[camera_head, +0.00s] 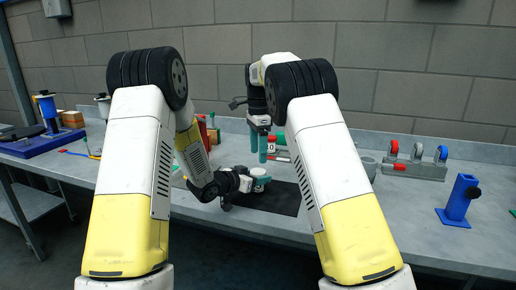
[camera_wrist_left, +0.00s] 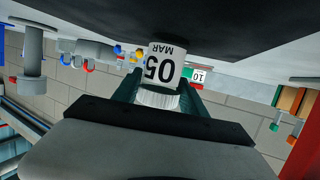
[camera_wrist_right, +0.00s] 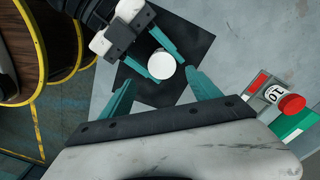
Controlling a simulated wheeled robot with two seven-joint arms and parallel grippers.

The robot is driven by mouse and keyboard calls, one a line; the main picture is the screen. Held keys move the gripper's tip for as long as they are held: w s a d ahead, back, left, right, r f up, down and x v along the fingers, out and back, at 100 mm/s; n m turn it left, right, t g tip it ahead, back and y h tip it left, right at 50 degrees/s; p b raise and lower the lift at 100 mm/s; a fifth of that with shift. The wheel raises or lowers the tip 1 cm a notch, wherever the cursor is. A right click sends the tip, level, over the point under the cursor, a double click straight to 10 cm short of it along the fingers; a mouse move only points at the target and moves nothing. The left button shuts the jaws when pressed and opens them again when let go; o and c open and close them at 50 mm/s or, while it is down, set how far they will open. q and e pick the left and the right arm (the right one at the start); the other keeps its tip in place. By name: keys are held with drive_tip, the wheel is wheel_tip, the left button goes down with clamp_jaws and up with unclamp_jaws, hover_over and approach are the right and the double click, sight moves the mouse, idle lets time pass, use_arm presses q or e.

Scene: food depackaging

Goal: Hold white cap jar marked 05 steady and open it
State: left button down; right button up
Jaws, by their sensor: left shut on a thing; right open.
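The jar marked 05 (camera_wrist_left: 163,68) shows its "05 MAR" label upside down in the left wrist view. Its white cap (camera_wrist_right: 161,66) is seen from above in the right wrist view and also appears in the head view (camera_head: 261,171). My left gripper (camera_wrist_left: 160,92) is shut on the jar from the side, its teal fingers on either side, over the black mat (camera_head: 284,202). My right gripper (camera_wrist_right: 160,78) is open and points down above the cap, apart from it in the head view (camera_head: 267,147). The cap is on the jar.
A red-capped jar marked 10 (camera_wrist_right: 292,103) stands beside a red, white and green holder (camera_wrist_right: 297,128), right of the mat. A rack with red, grey and blue round parts (camera_head: 414,166) and a blue stand (camera_head: 457,202) are at right. The tabletop between them is clear.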

sight(258, 171)
drive_tip(key=m, duration=0.7)
drive_tip(key=shift+r, duration=0.25)
drive_tip(key=m, duration=0.4)
drive_tip(key=shift+w+r, duration=0.1)
drive_tip(key=shift+r, duration=0.05)
drive_tip(key=shift+m, duration=0.4)
drive_tip(key=shift+f, duration=3.95)
drive_tip(key=shift+c, duration=0.2)
drive_tip(key=c, duration=1.5)
drive_tip(key=shift+o, duration=0.4)
drive_tip(key=n, duration=0.3)
drive_tip(key=shift+n, duration=0.3)
drive_tip(key=o, duration=1.5)
